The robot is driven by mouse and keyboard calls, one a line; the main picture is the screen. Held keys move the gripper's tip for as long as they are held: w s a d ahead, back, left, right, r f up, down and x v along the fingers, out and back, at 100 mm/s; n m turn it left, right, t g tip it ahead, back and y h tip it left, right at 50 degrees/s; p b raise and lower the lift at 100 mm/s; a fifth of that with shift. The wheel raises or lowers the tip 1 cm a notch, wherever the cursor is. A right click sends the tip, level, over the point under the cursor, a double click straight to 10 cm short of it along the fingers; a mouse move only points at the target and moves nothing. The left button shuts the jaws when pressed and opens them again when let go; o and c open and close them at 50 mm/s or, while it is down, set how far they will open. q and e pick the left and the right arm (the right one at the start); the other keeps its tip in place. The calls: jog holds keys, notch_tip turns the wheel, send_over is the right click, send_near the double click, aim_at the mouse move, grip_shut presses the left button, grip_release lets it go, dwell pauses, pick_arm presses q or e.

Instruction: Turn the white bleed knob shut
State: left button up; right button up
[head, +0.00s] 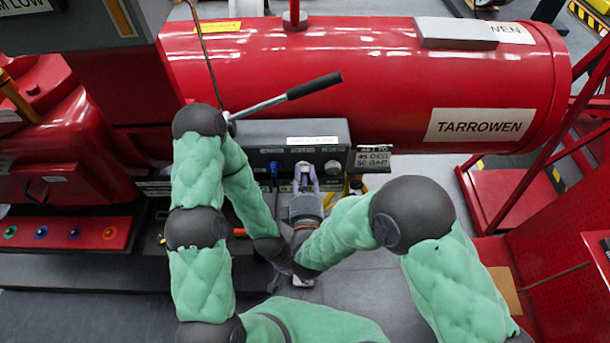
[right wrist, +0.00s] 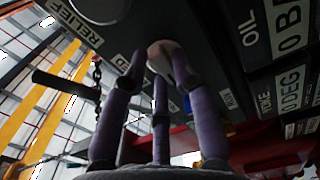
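The white bleed knob (right wrist: 161,54) is on the underside-facing dark panel in the right wrist view, just beyond my right gripper's fingertips. My right gripper (head: 305,174) points up at the dark valve box (head: 262,135) in the head view, where its fingers cover most of that knob. In the right wrist view its purple fingers (right wrist: 160,75) stand apart around the knob, one overlapping its edge. A small gap shows at the left finger, and firm contact cannot be made out. My left arm is folded down at the left, and its gripper cannot be made out.
A red TARROWEN cylinder (head: 390,70) lies behind. A blue plug (head: 274,169) is at the left. A sign plate (head: 372,158) stands at the right.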

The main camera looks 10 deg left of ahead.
grip_shut()
jog(key=shift+m, duration=0.4)
jog(key=m+b, duration=0.1)
jog(key=m, duration=0.1)
jog(key=shift+f+m, duration=0.15)
jog(key=shift+m, duration=0.15)
jog(key=m+b, duration=0.2)
jog(key=m, duration=0.2)
jog(key=shift+f+m, duration=0.15)
jog(key=shift+m, duration=0.15)
jog(key=shift+f+m+b, duration=0.15)
jog(key=shift+m+b, duration=2.1)
jog(key=shift+m, duration=1.85)
